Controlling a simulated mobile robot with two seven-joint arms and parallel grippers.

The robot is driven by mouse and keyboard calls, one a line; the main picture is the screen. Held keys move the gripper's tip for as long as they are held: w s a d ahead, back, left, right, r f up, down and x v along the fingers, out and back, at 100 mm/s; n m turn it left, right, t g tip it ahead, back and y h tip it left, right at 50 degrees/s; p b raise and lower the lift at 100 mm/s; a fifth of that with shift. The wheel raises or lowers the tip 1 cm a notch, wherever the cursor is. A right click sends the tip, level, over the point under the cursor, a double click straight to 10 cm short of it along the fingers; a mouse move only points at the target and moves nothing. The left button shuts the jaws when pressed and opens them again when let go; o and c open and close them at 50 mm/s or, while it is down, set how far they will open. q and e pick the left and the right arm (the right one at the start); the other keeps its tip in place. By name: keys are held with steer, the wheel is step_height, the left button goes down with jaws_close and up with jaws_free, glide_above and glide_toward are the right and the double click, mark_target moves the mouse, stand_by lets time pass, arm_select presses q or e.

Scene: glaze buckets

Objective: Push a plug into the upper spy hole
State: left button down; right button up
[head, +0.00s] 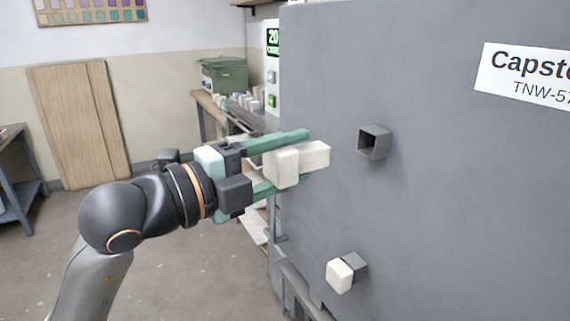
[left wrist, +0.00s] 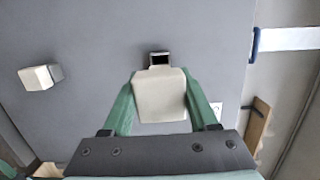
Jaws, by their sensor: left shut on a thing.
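My left gripper (head: 285,165) is shut on a cream plug (head: 284,168), its green fingers on either side of the block. The plug's narrower end points right, toward the grey kiln front (head: 440,200). The upper spy hole (head: 374,142) is an open, square, dark-lined tube standing out from the front, to the right of the plug and apart from it. In the left wrist view the plug (left wrist: 160,95) sits between the fingers, just below the spy hole (left wrist: 159,58) and partly overlapping it. The lower spy hole has a cream plug (head: 340,275) in it. My right gripper is not in view.
A label plate (head: 525,75) is on the kiln front at upper right. A control panel (head: 272,80) with a green display is on its left side. A bench (head: 212,105) with a green box (head: 223,75) stands behind.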

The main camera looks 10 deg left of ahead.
mark_target(328, 150)
arm_select(q)
steer(key=shift+s+d+p+x, duration=0.1)
steer(key=shift+d+p+x, duration=0.05)
steer(key=shift+x, duration=0.85)
steer(key=shift+s+d+p+x, duration=0.1)
steer(key=shift+s+x, duration=0.05)
steer(key=shift+x, duration=0.85)
steer(key=shift+s+d+p+x, duration=0.1)
steer(key=shift+d+p+x, duration=0.05)
steer(key=shift+x, duration=0.85)
steer(key=shift+w+d, duration=0.2)
steer(key=shift+d, duration=0.1)
steer(key=shift+x, duration=0.8)
steer(key=shift+d, duration=0.15)
steer(key=shift+x, duration=0.9)
steer(key=shift+d, duration=0.2)
steer(key=shift+w+d, duration=0.3)
steer(key=shift+d, duration=0.15)
steer(key=shift+d, duration=0.15)
steer(key=shift+w+d, duration=0.25)
